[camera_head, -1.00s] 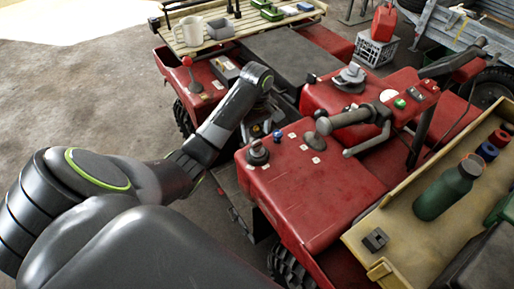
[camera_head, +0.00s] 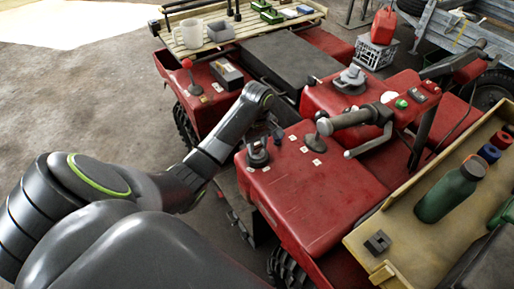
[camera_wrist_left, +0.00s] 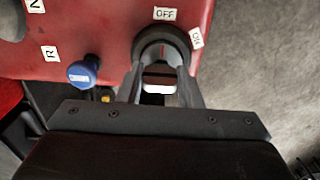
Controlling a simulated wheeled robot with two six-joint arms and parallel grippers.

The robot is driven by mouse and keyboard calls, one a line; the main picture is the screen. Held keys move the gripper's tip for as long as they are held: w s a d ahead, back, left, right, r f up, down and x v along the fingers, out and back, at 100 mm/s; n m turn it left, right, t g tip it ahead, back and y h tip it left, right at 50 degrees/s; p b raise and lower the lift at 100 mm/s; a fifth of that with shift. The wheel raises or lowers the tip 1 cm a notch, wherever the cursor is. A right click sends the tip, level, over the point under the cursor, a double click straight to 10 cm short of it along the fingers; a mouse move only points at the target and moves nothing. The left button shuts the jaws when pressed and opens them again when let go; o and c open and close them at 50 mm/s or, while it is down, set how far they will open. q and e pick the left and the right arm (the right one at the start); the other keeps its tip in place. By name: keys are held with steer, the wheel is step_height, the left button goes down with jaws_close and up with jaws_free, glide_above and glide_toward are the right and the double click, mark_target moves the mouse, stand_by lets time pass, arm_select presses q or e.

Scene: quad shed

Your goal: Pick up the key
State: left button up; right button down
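A round ignition switch (camera_head: 257,156) sits on the near red panel of the quad. In the left wrist view the switch (camera_wrist_left: 163,45) is a dark ring with a red mark, with OFF and ON labels beside it. A small piece with a brown part and a bright white part, apparently the key (camera_wrist_left: 159,86), shows just in front of the ring. My left gripper (camera_wrist_left: 160,72) has one finger on each side of this piece. Whether the fingers press on it is not clear. In the head view my left gripper (camera_head: 260,136) is just above the switch. My right gripper is not in view.
A blue knob (camera_wrist_left: 83,71) stands close beside the left finger in the wrist view. Gear levers and the handlebar (camera_head: 350,119) rise from the red panels to the right. A wooden tray (camera_head: 390,262) with a green bottle (camera_head: 450,191) is at the right.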

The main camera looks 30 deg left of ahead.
mark_target(258, 145)
arm_select(q)
steer(key=shift+c, duration=1.1)
steer(key=shift+r, duration=0.1)
steer(key=shift+r, duration=0.5)
step_height(258, 145, up, 8)
steer(key=p, duration=0.5)
steer(key=shift+f, duration=0.15)
steer(key=shift+r+p, duration=0.6)
steer(key=shift+p, duration=0.05)
